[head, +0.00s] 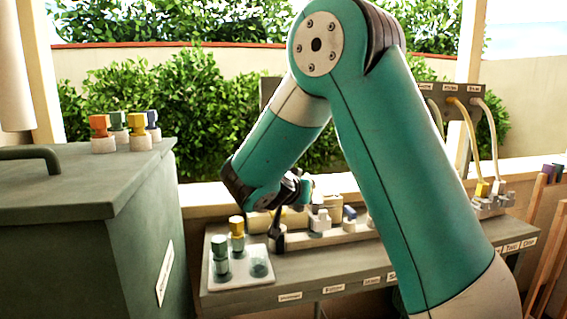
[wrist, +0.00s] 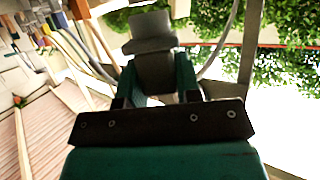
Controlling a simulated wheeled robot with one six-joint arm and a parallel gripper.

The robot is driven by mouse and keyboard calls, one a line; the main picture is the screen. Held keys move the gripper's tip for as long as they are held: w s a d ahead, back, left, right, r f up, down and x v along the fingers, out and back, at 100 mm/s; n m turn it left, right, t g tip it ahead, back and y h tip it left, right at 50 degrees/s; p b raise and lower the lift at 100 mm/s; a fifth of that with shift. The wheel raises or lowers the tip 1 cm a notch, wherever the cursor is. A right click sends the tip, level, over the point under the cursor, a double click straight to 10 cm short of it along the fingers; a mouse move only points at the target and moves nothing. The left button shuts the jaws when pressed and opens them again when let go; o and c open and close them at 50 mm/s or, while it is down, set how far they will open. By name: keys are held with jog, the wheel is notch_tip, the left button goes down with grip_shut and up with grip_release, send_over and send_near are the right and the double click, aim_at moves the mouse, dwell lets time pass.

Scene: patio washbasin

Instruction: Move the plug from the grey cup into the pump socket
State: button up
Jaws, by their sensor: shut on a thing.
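My gripper (head: 304,190) reaches over the bench behind the white tray, its arm bent down from above. In the wrist view, its teal fingers (wrist: 158,82) are shut on a grey plug (wrist: 150,46), which has a wide block at its far end. In the head view the held plug is hard to separate from the pale pieces behind it. Pale and blue-topped pieces stand in a row on the bench (head: 345,228), partly behind my arm. I cannot tell which one is the grey cup or the pump socket; the labels are too small to read.
A dark green cabinet (head: 85,190) at left carries several coloured plugs (head: 128,130). A panel (head: 452,100) with hoses stands at back right, above a light block with a yellow plug (head: 483,189).

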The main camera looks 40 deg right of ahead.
jog(key=w+d+m+g+h+p, duration=0.1)
jog(key=w+d+m+g+p, duration=0.15)
jog(key=w+d+p, duration=0.95)
jog(key=shift+w+d+f+b, duration=0.25)
jog(key=shift+w+f+b, duration=0.6)
jog(key=shift+f+b, duration=0.2)
jog(key=shift+w+d+f+b, duration=0.2)
jog(key=shift+w+f+b, duration=0.6)
jog(key=shift+f+b, duration=0.3)
jog(key=shift+w+d+f+b, duration=0.25)
jog(key=shift+w+f+b, duration=0.65)
jog(key=shift+b, duration=0.25)
jog(key=shift+s+a+b, duration=0.1)
jog(key=shift+b, duration=0.5)
jog(key=shift+f+b, duration=0.5)
jog(key=shift+f, duration=0.1)
jog(key=o, duration=0.6)
jog(key=shift+b+v, duration=0.3)
jog(key=shift+v, duration=5.2)
